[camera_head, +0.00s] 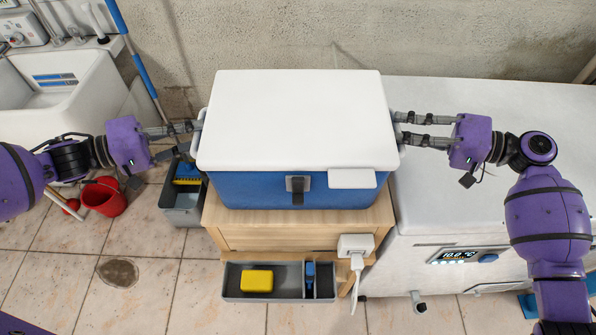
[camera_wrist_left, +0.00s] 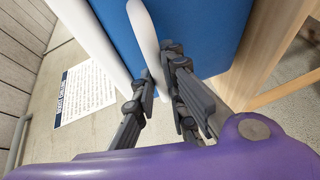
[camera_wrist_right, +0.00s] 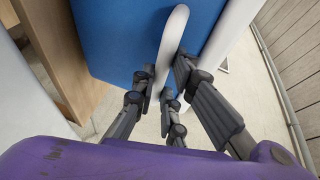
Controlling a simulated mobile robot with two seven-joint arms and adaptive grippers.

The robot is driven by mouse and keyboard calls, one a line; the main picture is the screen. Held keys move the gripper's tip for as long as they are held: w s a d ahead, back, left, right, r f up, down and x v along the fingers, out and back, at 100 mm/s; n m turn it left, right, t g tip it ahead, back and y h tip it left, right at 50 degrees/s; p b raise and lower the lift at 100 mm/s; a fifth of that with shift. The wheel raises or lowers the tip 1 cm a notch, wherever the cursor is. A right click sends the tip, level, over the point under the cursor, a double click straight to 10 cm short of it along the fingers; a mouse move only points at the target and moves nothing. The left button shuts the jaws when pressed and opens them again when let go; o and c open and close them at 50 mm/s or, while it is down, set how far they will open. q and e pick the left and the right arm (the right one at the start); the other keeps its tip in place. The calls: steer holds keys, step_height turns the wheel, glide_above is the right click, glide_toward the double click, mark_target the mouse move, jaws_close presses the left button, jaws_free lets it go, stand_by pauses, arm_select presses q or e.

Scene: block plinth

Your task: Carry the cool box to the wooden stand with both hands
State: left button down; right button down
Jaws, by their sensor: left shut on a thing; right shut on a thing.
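The blue cool box (camera_head: 296,130) with a white lid is level above or on the wooden stand (camera_head: 300,238) in the head view. I cannot tell whether its base touches the stand's top. My left gripper (camera_head: 190,130) is shut on the white handle at its left end; the left wrist view shows the fingers (camera_wrist_left: 160,80) around the handle (camera_wrist_left: 143,35). My right gripper (camera_head: 400,128) is shut on the handle at its right end; the right wrist view shows the fingers (camera_wrist_right: 163,85) around that handle (camera_wrist_right: 172,42).
A white chest freezer (camera_head: 480,180) stands close on the right. A grey tray (camera_head: 290,296) with a yellow block is at the stand's front, near a white plug (camera_head: 355,245). A grey bin (camera_head: 183,205), red bucket (camera_head: 104,197) and white sink (camera_head: 80,95) are on the left.

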arm_select(q)
steer(key=shift+f, duration=0.1)
arm_select(e)
steer(key=shift+f, duration=0.15)
arm_select(q)
steer(key=c, duration=1.8)
jaws_free()
arm_select(e)
steer(key=c, duration=1.8)
jaws_free()
steer(key=shift+o, duration=0.2)
arm_select(q)
steer(key=o, duration=0.9)
steer(key=shift+s+a, duration=0.1)
steer(key=shift+a, duration=0.05)
steer(key=v, duration=1.1)
steer(key=shift+s+a, duration=0.2)
steer(key=shift+a, duration=0.15)
arm_select(e)
steer(key=shift+o, duration=0.5)
